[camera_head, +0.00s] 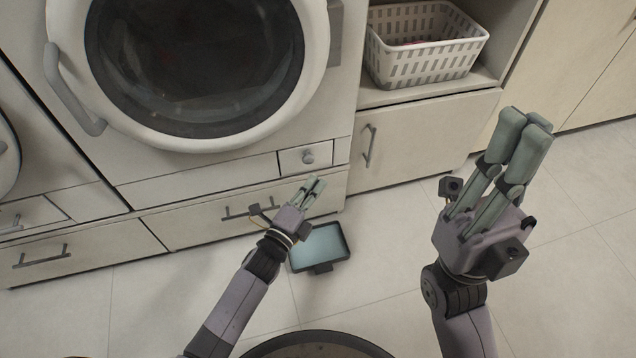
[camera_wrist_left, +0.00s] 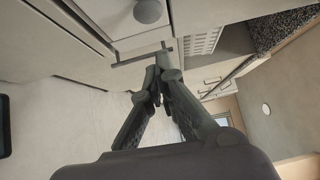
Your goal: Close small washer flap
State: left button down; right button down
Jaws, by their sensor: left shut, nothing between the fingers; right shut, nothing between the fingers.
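The washer (camera_head: 235,160) stands at the back left with its large round door shut. The small flap area (camera_head: 335,151) is at its lower right, with a round grey knob (camera_head: 308,156). It looks nearly flush, but I cannot tell whether it is fully closed. The knob also shows at the top of the left wrist view (camera_wrist_left: 148,11). My left gripper (camera_head: 316,184) is shut and empty, just below and in front of the flap area, seemingly apart from it. My right gripper (camera_head: 527,118) is shut and empty, raised at the right, away from the washer.
A dark-rimmed tray (camera_head: 347,238) lies on the floor beside my left gripper. A white basket (camera_head: 425,62) sits on a shelf above a cabinet door (camera_head: 420,135). Drawers with bar handles (camera_head: 250,208) run under the washer. The tiled floor (camera_head: 580,240) at right is clear.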

pick_arm(q)
jog(key=p+v, duration=0.2)
jog(key=v, duration=0.7)
jog(key=shift+a+p, duration=0.2)
jog(key=shift+p, duration=0.1)
